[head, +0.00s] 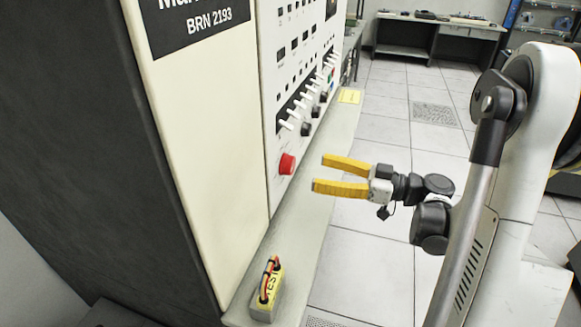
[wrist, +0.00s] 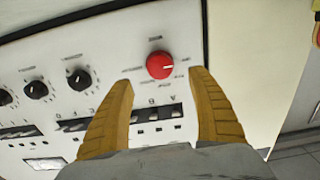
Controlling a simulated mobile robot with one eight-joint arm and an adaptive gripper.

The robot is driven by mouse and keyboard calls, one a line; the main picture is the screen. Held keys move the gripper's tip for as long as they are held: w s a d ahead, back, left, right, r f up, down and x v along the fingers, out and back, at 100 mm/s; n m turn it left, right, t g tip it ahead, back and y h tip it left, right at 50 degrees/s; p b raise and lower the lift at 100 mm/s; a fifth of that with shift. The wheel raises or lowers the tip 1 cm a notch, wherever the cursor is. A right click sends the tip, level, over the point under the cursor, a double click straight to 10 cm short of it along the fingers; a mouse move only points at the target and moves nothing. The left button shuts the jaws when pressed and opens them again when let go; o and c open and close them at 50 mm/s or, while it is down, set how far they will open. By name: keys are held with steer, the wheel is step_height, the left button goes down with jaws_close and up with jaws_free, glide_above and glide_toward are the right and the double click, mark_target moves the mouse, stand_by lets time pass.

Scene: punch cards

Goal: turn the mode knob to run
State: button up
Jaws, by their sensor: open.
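A red round knob (head: 287,163) sits low on the white control panel (head: 290,70), at its near end. In the wrist view the same red knob (wrist: 160,65) shows a white pointer line toward the right of the picture, with small labels around it that I cannot read. My gripper (head: 319,173) has yellow fingers, spread open and empty, pointing at the panel from the right. In the wrist view its fingertips (wrist: 161,78) lie to either side of the knob, apart from it. I cannot tell which label is run.
Several black knobs (wrist: 78,80) and a row of white switches (head: 300,105) lie beside the red knob. A grey ledge (head: 318,190) runs below the panel, bearing a yellow box with wires (head: 265,290) and a yellow label (head: 349,96). Open tiled floor (head: 370,240) lies right.

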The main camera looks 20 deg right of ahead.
mark_target(293, 166)
steer(key=b+x, duration=0.1)
steer(key=x, duration=0.6)
steer(key=shift+w+a, duration=0.15)
steer(key=shift+a, duration=0.05)
steer(key=c, duration=1.3)
